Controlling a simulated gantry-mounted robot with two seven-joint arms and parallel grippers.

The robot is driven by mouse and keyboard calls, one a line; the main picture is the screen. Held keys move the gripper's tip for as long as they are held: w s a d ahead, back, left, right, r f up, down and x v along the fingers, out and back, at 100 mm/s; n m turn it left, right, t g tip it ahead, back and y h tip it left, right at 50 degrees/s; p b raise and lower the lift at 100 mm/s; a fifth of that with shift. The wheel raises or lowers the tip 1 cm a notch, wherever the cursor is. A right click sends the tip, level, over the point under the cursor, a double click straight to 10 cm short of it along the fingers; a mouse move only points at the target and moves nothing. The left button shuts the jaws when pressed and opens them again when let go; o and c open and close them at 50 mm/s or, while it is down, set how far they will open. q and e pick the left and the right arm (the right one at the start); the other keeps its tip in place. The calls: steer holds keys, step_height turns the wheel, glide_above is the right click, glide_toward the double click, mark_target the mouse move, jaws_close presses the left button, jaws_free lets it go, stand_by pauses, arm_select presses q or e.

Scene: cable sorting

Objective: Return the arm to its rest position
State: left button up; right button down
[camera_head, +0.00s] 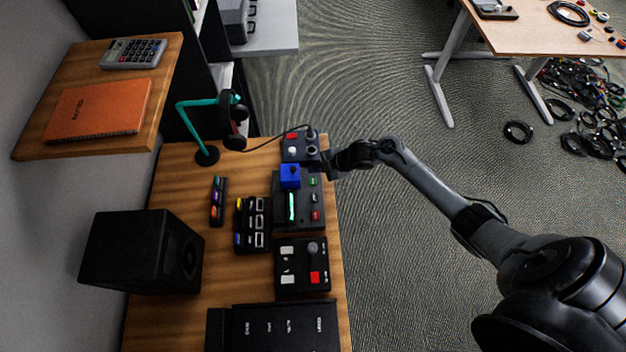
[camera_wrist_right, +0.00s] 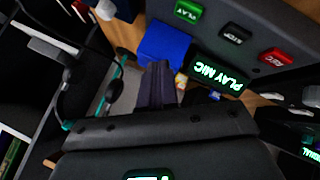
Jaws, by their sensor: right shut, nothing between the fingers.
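My right arm comes in from the lower right in the head view. Its gripper (camera_head: 328,166) is at the table's right edge, beside the recorder panel (camera_head: 310,190) and just right of a blue block (camera_head: 290,176). In the right wrist view the dark fingers (camera_wrist_right: 158,84) are together with nothing between them. The blue block (camera_wrist_right: 163,45) and the panel's lit "PLAY MIC" display (camera_wrist_right: 218,73) show just beyond them. My left gripper is not in view.
A small box (camera_head: 300,147) with a red button, a switch box (camera_head: 252,225) and another button box (camera_head: 301,265) stand nearby. A headphone stand (camera_head: 206,155) and black speaker (camera_head: 142,252) stand farther left. Open floor (camera_head: 400,270) lies right of the table.

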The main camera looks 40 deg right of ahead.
stand_by(0.3)
steer(key=s+a, duration=0.1)
steer(key=s+a+m+h, duration=0.1)
steer(key=a, duration=0.1)
steer(key=s+a+m, duration=0.1)
steer(key=a, duration=0.1)
steer(key=shift+s+a+f+h, duration=0.1)
steer(key=shift+s+f+h, duration=0.1)
steer(key=shift+f+h, duration=0.15)
steer(key=s+a+r+m+g+h, duration=0.15)
steer(key=s+r+m, duration=0.25)
steer(key=s, duration=0.4)
steer(key=s+a+r+m+g+h, duration=0.1)
steer(key=s+a+r+m, duration=0.3)
steer(key=s, duration=0.3)
steer(key=s+a+r+m+g+h, duration=0.1)
steer(key=s+a+r+m+g, duration=0.1)
steer(key=s+r+m, duration=0.45)
step_height(320, 180, up, 18)
steer(key=n+p, duration=0.2)
steer(key=p, duration=1.9)
steer(key=shift+s+d+r, duration=0.15)
steer(key=shift+s+r, duration=0.05)
steer(key=shift+s, duration=0.15)
steer(key=shift+n+t, duration=0.25)
